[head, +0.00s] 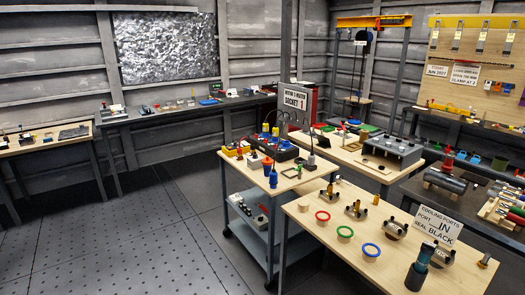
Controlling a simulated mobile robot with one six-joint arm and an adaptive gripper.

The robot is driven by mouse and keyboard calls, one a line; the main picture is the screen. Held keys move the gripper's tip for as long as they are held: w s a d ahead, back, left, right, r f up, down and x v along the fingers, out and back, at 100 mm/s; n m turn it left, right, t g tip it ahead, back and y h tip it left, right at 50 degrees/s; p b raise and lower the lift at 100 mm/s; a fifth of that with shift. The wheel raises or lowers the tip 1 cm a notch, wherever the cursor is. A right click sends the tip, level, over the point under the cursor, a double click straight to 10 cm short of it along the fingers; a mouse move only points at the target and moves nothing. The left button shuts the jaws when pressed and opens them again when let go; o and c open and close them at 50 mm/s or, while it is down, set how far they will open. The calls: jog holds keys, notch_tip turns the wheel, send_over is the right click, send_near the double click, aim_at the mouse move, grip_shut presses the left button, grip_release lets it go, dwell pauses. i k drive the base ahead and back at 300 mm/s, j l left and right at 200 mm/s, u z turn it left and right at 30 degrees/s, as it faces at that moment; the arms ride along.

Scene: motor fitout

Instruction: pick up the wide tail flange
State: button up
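I cannot tell for sure which part is the wide tail flange. Several small metal parts lie in a row on the wooden front table (312,240) at the lower right. My gripper is not in view.
A dark cylinder with a teal top (417,272) stands near the front table's edge. A "cooling ports" sign (437,225) stands behind it. A blue-grey cart (262,240) adjoins on the left. Benches line the walls. The floor (130,245) at left is clear.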

aim_at(326, 194)
jog(key=i+j+u, duration=0.1)
jog(key=i, duration=0.85)
jog(key=i+j+u, duration=0.1)
jog(key=i, duration=0.9)
jog(key=i+z, duration=0.3)
jog(key=z, duration=0.15)
jog(key=i+z, duration=0.25)
jog(key=z, duration=0.15)
jog(key=i+j+z, duration=0.2)
jog(key=z, duration=0.25)
jog(key=i+j+z, duration=0.3)
jog(key=z, duration=0.15)
jog(key=i+j+z, duration=0.15)
jog(key=j+z, duration=0.15)
jog(key=z, duration=0.15)
